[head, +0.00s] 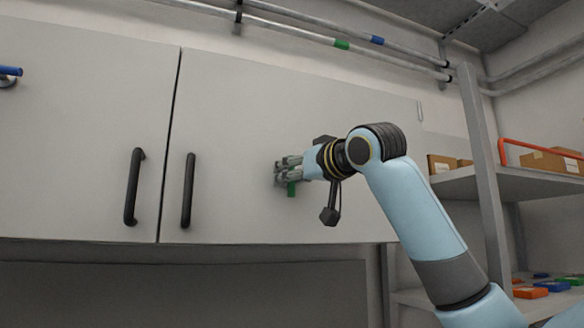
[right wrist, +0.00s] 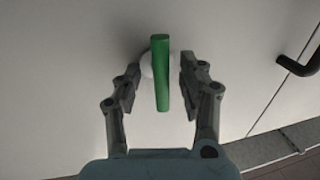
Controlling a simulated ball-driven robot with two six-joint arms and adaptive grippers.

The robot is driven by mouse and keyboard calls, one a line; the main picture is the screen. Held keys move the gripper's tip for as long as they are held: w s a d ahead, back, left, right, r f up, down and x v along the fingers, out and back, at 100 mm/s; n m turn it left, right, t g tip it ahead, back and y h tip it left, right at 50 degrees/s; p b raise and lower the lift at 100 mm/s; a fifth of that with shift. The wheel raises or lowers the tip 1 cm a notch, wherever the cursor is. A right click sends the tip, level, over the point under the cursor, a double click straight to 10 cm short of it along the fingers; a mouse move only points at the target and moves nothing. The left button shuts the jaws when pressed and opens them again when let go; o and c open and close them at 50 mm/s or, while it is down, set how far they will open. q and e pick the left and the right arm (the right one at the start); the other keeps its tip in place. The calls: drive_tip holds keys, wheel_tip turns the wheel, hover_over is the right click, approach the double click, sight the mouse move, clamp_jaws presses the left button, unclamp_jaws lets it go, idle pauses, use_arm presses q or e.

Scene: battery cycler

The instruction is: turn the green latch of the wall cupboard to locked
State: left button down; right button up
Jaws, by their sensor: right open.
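The green latch (right wrist: 161,75) shows in the right wrist view as a straight green bar on a pale round base on the cupboard door. My right gripper (right wrist: 158,82) is open, with one finger on each side of the bar and a gap visible on both sides. In the head view the right gripper (head: 281,170) is at the right door of the wall cupboard (head: 240,120). Only a small green piece of the latch (head: 291,189) shows below the fingers there; the rest is hidden. My left gripper is not in view.
Two black door handles (head: 134,187) (head: 188,190) stand left of the gripper. A blue lever (head: 10,71) is at the far left. Pipes (head: 340,40) run above the cupboard. A shelf rack (head: 485,170) with boxes stands at the right.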

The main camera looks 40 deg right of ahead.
drive_tip(key=shift+w, duration=0.2)
drive_tip(key=shift+c, duration=0.3)
clamp_jaws()
